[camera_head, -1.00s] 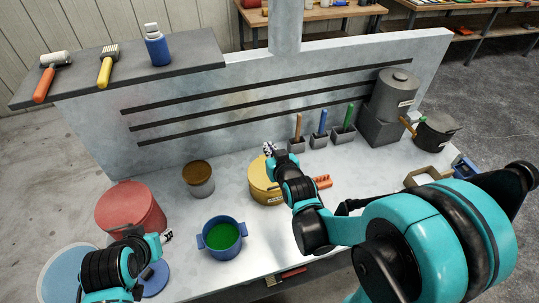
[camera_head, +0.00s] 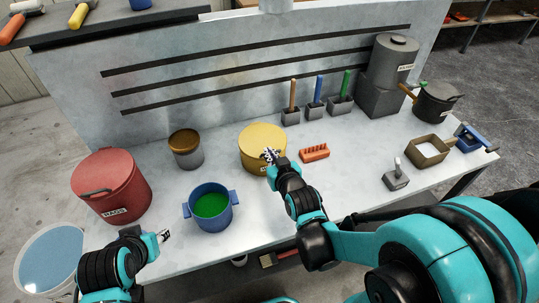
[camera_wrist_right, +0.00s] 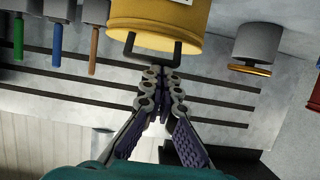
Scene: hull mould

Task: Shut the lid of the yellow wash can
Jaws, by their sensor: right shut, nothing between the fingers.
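The yellow wash can (camera_head: 258,142) stands on the bench near the middle, its yellow lid lying over the top. I cannot tell whether the lid is fully seated. My right gripper (camera_head: 269,154) is shut and empty at the can's front right, covering part of its label. In the right wrist view, the gripper (camera_wrist_right: 163,80) points at the can (camera_wrist_right: 160,18), whose dark handle (camera_wrist_right: 150,55) shows at the rim just beyond the fingertips. I cannot tell whether they touch it. My left gripper (camera_head: 164,236) is at lower left, away from the can; its fingers are too small to judge.
A blue pot of green liquid (camera_head: 211,206) and a brown-topped grey pot (camera_head: 186,150) stand left of the can, with a red can (camera_head: 112,188) farther left. An orange brush (camera_head: 314,152) lies close on the right. Upright tools in holders (camera_head: 315,108) stand behind.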

